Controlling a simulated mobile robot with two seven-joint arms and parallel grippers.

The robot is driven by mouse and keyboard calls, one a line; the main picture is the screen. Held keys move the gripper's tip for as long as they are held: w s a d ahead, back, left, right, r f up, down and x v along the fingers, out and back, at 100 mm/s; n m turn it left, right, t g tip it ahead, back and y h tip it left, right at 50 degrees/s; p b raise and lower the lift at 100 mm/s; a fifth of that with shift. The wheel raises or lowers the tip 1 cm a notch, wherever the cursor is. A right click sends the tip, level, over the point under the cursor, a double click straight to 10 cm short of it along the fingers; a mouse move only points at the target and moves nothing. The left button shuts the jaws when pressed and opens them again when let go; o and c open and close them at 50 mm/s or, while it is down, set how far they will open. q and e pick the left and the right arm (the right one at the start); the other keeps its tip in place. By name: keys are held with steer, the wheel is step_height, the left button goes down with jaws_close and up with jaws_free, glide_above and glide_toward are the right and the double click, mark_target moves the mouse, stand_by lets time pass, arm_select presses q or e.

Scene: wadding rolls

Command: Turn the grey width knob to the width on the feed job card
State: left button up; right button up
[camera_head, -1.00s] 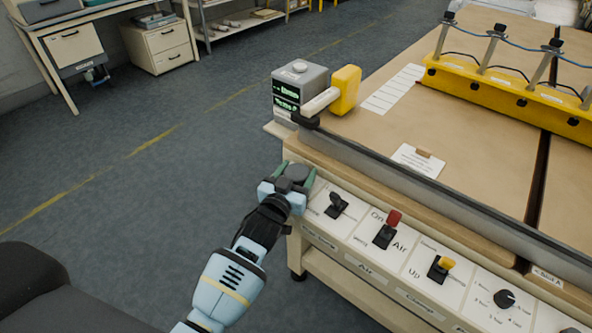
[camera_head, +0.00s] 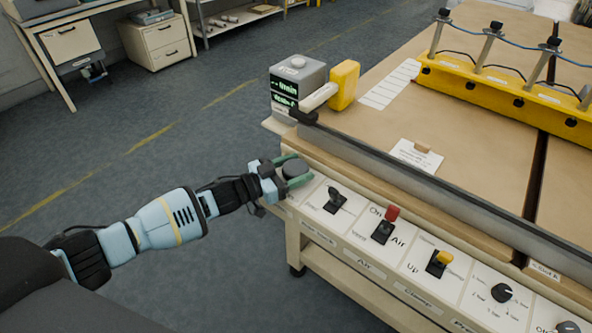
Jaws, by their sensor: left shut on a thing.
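The grey width knob (camera_head: 294,168) is a dark round knob at the left end of the machine's front control panel. My left gripper (camera_head: 296,170) reaches it from the left. Its green fingers are shut around the knob, one on the far side and one on the near side. The knob's pointer and any scale around it cannot be made out. A white card with a brown clip (camera_head: 416,157) lies on the table top and may be the job card; its writing is too small to read. My right gripper is not in view.
Right of the knob are a black lever (camera_head: 334,200), a red switch (camera_head: 392,213), a yellow switch (camera_head: 444,257) and a black rotary knob (camera_head: 502,293). A grey display box (camera_head: 299,80) stands above, beside a yellow block (camera_head: 344,85).

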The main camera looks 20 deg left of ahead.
mark_target(284, 172)
arm_select(q)
steer(key=shift+m+g+h, duration=0.4)
steer(key=shift+h, duration=0.1)
steer(key=shift+b, duration=0.3)
steer(key=o, duration=0.9)
steer(key=shift+o, duration=0.2)
steer(key=v, duration=0.7)
steer(key=shift+s+a, duration=0.15)
steer(key=shift+a, duration=0.2)
